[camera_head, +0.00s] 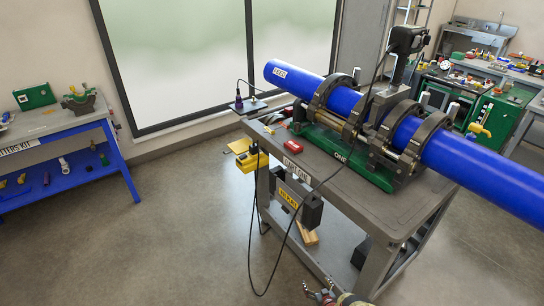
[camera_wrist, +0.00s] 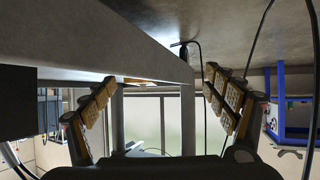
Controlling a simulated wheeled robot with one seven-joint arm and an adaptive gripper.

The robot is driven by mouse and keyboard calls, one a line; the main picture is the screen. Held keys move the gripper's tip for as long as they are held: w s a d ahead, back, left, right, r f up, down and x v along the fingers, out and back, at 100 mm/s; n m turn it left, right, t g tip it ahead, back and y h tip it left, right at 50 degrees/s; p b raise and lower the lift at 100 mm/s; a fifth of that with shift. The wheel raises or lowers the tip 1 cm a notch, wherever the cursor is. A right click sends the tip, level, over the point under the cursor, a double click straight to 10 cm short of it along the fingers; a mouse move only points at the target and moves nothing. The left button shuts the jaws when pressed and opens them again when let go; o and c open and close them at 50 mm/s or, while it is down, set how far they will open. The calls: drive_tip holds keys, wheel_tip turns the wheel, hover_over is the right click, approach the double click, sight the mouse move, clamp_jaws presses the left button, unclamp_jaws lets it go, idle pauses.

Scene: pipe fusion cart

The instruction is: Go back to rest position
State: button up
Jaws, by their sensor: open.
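My gripper (camera_head: 322,293) shows at the bottom edge of the head view, low in front of the grey cart (camera_head: 300,168) and beside its front leg. In the wrist view my gripper (camera_wrist: 163,100) has its two padded fingers spread wide, with nothing held between them. A grey beam of the cart (camera_wrist: 110,42) crosses the upper left of that view, close to the fingers. I cannot tell whether it touches them. Most of my arm is out of view.
A blue pipe (camera_head: 470,172) lies clamped in the fusion machine (camera_head: 345,160) on the cart and sticks out to the right. A black cable (camera_head: 250,255) hangs in a loop at the cart's left. A blue bench (camera_head: 127,172) stands left. Floor (camera_head: 170,240) between is clear.

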drive_tip(key=s+d+f+m+g+h, duration=0.15)
drive_tip(key=s+f+g, duration=0.35)
drive_tip(key=s+f, duration=0.65)
drive_tip(key=s+d+r+g, duration=0.2)
drive_tip(key=s+r+g, duration=0.1)
drive_tip(key=s+r, duration=0.2)
wheel_tip(320, 180, up, 47)
drive_tip(key=s+m+g+h, duration=0.1)
drive_tip(key=s+g+h, duration=0.15)
drive_tip(key=g, duration=0.35)
drive_tip(key=s+a+r+t, duration=0.2)
drive_tip(key=s+r, duration=0.6)
drive_tip(key=r, duration=0.7)
drive_tip(key=s+a+r+t+y, duration=0.1)
drive_tip(key=s+a+r+t, duration=0.2)
drive_tip(key=s+r, duration=0.5)
drive_tip(key=s+a+r+t, duration=0.2)
drive_tip(key=s+r, duration=0.6)
drive_tip(key=r, duration=1.3)
drive_tip(key=shift+a+r+t, duration=0.3)
drive_tip(key=shift+r, duration=0.1)
drive_tip(key=shift+s, duration=0.1)
